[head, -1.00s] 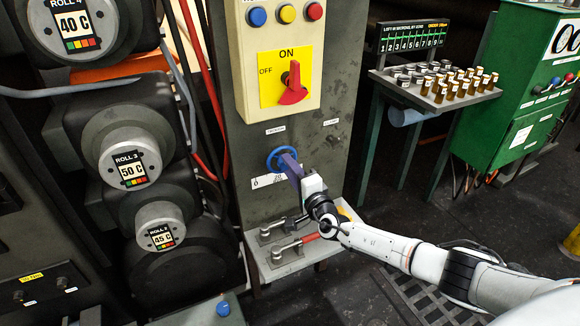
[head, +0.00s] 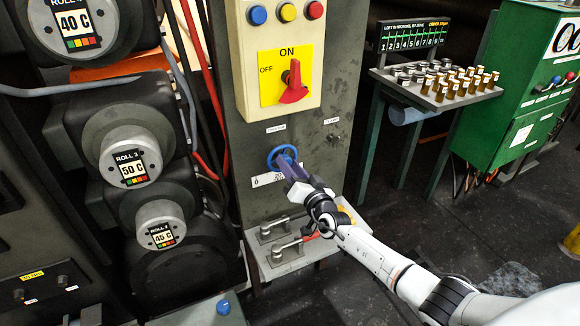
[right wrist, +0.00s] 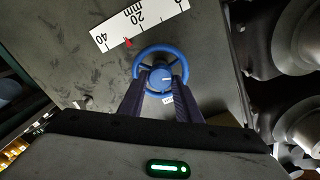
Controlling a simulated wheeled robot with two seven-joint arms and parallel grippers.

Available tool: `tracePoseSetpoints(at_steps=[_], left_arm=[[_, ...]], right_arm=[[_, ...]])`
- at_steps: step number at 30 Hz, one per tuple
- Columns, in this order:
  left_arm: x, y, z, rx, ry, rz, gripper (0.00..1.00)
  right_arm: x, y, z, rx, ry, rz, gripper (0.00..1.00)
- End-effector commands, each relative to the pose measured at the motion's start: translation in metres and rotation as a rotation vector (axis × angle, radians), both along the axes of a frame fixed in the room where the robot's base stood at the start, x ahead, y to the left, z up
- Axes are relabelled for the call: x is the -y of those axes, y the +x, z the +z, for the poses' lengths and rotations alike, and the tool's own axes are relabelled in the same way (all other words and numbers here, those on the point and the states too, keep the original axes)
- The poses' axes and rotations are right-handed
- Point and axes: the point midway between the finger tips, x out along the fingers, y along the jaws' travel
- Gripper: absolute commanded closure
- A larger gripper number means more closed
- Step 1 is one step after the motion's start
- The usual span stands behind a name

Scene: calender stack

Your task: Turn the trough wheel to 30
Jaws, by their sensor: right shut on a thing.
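The blue trough wheel (head: 283,156) is on the front of the grey machine column, below the red switch. It also shows in the right wrist view (right wrist: 160,72), with a ring rim, spokes and a round hub. My right gripper (head: 291,168) is at the wheel, its two dark fingers (right wrist: 160,88) shut on it from below in the right wrist view. A white mm scale (right wrist: 137,24) runs above the wheel, marked 0, 20 and 40. Its red pointer (right wrist: 127,42) stands between 20 and 40, close to midway. My left gripper is out of view.
A shelf with metal levers (head: 284,240) juts out below the wheel. Rolls with temperature labels (head: 130,168) stand at left. A tray of small cylinders (head: 436,90) stands back right. Floor at right is open.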

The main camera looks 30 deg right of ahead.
Motion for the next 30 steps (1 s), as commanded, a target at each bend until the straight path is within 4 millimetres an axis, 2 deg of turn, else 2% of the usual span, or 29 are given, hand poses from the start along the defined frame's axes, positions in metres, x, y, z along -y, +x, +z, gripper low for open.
tracePoseSetpoints(at_steps=[9, 15, 30], left_arm=[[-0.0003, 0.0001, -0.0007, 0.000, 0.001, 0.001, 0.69], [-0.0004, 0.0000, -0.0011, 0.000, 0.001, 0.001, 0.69], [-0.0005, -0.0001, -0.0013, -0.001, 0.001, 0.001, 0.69]], right_arm=[[-0.0002, -0.0003, -0.0005, -0.014, -0.206, 0.000, 0.91], [-0.0006, -0.0001, 0.0000, -0.018, -0.283, 0.000, 0.91], [-0.0007, 0.0001, 0.0008, -0.018, -0.322, 0.001, 0.91]])
